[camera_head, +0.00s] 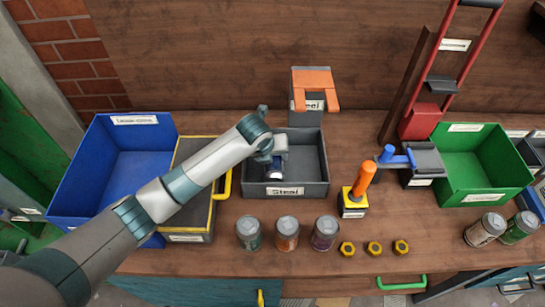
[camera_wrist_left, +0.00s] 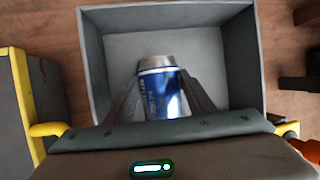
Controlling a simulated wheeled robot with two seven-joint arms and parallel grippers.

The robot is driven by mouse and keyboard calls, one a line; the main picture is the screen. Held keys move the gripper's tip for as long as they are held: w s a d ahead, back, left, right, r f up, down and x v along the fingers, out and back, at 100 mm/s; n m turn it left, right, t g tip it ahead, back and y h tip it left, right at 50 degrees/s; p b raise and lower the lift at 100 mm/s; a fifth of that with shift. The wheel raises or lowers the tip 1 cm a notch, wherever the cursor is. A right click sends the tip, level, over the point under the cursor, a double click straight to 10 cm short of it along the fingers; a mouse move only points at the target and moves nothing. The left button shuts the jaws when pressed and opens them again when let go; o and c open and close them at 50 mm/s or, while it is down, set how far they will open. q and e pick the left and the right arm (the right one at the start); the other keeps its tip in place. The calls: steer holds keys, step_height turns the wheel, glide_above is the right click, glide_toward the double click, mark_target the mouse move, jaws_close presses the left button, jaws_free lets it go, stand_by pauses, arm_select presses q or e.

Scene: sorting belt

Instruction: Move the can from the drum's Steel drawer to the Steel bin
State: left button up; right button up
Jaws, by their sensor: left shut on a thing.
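A blue can with a silver top (camera_wrist_left: 160,90) is between the two fingers of my left gripper (camera_wrist_left: 163,82), which is shut on it. In the head view the can (camera_head: 274,172) shows just below my left gripper (camera_head: 273,160). Both are over the grey open box labelled Steel (camera_head: 286,190). In the left wrist view the box's walls (camera_wrist_left: 244,45) surround the can, and its visible floor is bare. I cannot tell whether the can touches the floor. My right gripper is not in view.
A blue bin (camera_head: 85,165) and a yellow-edged grey box (camera_head: 190,238) stand left. An orange-topped grey stand (camera_head: 312,85) is behind. An orange lever (camera_head: 364,178), a blue-handled device (camera_head: 425,163) and a green bin (camera_head: 470,160) stand right. Several cans (camera_head: 286,233) and nuts (camera_head: 374,248) line the front.

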mark_target(267, 165)
arm_select(q)
steer(key=shift+f, duration=0.5)
steer(key=shift+f, duration=0.1)
steer(key=o, duration=1)
steer(key=shift+r, duration=0.8)
steer(key=p+v, duration=0.8)
steer(key=p, duration=0.2)
steer(key=shift+s+r, duration=0.15)
steer(key=shift+r, duration=0.15)
steer(key=p+v, duration=0.1)
steer(key=v, duration=0.2)
steer(key=shift+s+a+f, duration=0.1)
